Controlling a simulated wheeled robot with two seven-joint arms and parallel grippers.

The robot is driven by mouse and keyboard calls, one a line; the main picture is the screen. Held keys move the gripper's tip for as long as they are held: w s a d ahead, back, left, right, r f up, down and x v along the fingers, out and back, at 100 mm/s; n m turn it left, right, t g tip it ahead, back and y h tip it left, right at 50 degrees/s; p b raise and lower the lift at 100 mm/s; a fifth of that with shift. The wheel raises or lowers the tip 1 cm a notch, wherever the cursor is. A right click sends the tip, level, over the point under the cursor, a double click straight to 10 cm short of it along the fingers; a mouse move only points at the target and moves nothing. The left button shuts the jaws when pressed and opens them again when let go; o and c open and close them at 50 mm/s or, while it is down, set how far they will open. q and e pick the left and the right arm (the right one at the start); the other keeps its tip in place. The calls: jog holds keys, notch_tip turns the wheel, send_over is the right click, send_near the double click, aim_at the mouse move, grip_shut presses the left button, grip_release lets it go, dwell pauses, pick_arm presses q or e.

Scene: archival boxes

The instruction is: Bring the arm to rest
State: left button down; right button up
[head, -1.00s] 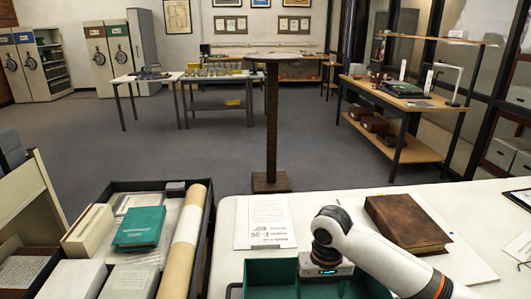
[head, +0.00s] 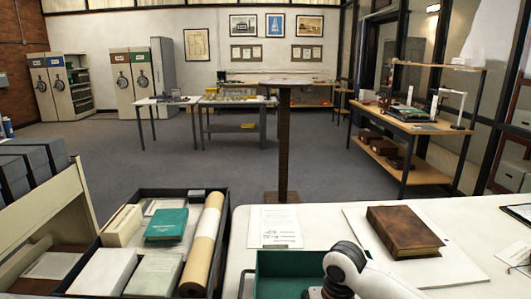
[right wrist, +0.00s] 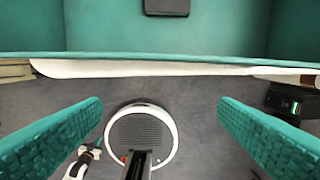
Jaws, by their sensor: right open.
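My right arm shows at the bottom of the head view, with its white and black links over the near part of the white table (head: 330,222). My right gripper is outside the head view. In the right wrist view my right gripper (right wrist: 160,105) is open, its two green textured fingers wide apart with nothing between them. Beyond the fingers is the wall of a teal box (right wrist: 200,57) with a small black item (right wrist: 167,6) inside. The teal box (head: 285,262) also shows in the head view, partly hidden by my arm. My left gripper is not in view.
A brown book (head: 403,230) lies on a white board on the table, and a printed sheet (head: 274,226) lies behind the teal box. A dark crate (head: 222,235) at left holds boxes, a green box (head: 167,224) and a paper roll (head: 203,243). Grey floor lies beyond.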

jog(key=s+a+f+n+t+y, duration=0.1)
jog(key=s+a+f+y, duration=0.15)
jog(key=s+f, duration=0.2)
jog(key=s+a+f+n+y, duration=0.1)
jog(key=s+a+f+n, duration=0.1)
jog(key=s+a+f, duration=0.3)
jog(key=s+d+m+t+h, duration=0.1)
jog(key=s+d+t+h, duration=0.15)
jog(key=s+d, duration=1.15)
notch_tip(320, 180, down, 28)
jog(key=s+g+h, duration=0.1)
jog(key=s+g, duration=0.1)
jog(key=s, duration=0.1)
jog(key=s+d+f, duration=0.2)
jog(key=s+f, duration=1.3)
jog(key=shift+s+d+g, duration=0.35)
jog(key=shift+s+d, duration=0.05)
